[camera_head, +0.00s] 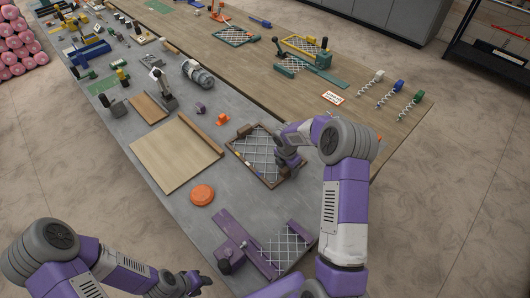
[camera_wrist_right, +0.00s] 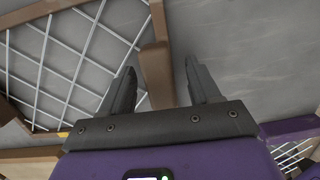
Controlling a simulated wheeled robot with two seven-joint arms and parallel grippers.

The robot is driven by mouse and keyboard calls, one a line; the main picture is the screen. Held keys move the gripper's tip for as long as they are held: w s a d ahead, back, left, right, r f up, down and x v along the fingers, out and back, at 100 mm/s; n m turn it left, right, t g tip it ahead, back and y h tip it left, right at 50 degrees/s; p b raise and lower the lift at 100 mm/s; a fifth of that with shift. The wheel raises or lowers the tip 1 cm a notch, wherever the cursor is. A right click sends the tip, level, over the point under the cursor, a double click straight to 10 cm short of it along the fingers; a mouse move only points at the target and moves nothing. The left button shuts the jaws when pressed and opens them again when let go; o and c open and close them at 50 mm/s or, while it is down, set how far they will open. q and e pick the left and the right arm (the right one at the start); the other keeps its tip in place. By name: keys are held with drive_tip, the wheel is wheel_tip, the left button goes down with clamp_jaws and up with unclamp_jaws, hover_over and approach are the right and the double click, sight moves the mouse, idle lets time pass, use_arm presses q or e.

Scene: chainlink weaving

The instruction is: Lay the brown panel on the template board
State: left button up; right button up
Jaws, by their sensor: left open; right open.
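The brown panel (camera_head: 273,182), a brown frame with silver chainlink mesh, lies on the grey table right of the middle. The light wooden template board (camera_head: 172,158) lies flat to its left, bare on top, with a brown strip (camera_head: 202,133) along its right edge. My right gripper (camera_head: 291,165) is open at the panel's right side. In the right wrist view, one brown rail of the panel (camera_wrist_right: 158,50) runs between the two open fingers (camera_wrist_right: 160,83); I cannot tell whether they touch it. My left gripper (camera_head: 200,284) is open and empty near the front edge.
An orange disc (camera_head: 202,194) lies between the board and a purple mesh panel (camera_head: 285,250) with purple parts. A small orange piece (camera_head: 222,119) and a grey cylinder (camera_head: 198,74) stand behind. The wooden table (camera_head: 350,125) adjoins at the back, with coiled wires (camera_head: 370,83).

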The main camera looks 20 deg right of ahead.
drive_tip(key=shift+r, duration=0.1)
clamp_jaws()
drive_tip(key=shift+w, duration=0.1)
drive_tip(key=shift+r, duration=0.1)
